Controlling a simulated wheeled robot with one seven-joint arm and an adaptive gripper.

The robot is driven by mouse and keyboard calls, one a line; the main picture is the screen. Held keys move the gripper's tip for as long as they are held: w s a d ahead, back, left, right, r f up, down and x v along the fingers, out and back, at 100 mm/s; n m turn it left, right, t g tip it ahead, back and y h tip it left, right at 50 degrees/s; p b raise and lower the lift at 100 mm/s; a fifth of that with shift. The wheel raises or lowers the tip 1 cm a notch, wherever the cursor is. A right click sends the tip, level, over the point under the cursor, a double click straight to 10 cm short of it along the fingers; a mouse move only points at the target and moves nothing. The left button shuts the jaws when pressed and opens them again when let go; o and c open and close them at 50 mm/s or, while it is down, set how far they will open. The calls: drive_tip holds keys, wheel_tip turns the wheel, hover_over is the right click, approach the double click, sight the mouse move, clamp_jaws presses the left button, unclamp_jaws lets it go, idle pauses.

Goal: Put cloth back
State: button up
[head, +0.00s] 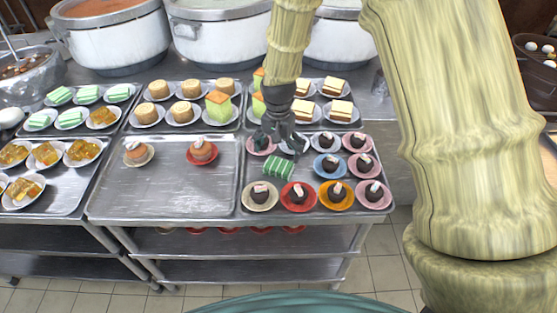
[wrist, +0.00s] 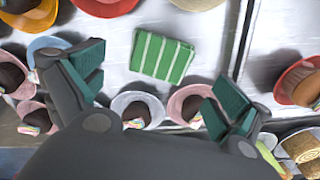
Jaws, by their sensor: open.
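A folded green cloth with white stripes (head: 278,169) lies on the right-hand tray (head: 249,167), among plates of small chocolate cakes. In the wrist view the cloth (wrist: 162,57) lies flat on bare tray metal near the top middle, close to the tray divider. My gripper (head: 282,138) is just behind the cloth in the head view, over the back row of plates. In the wrist view my open gripper (wrist: 150,95) has its two fingers spread wide to either side of the cloth, with nothing between them held. How high the fingers are above the tray is hard to tell.
Plates of chocolate cakes (head: 332,166) crowd the tray to the right and front of the cloth. The left tray (head: 180,185) is mostly bare, with two orange cakes (head: 202,152) at its back. Large pots (head: 218,35) stand behind.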

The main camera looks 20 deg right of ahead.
sight(279, 165)
drive_tip(key=shift+r+b, duration=0.4)
drive_tip(key=shift+r, duration=2.05)
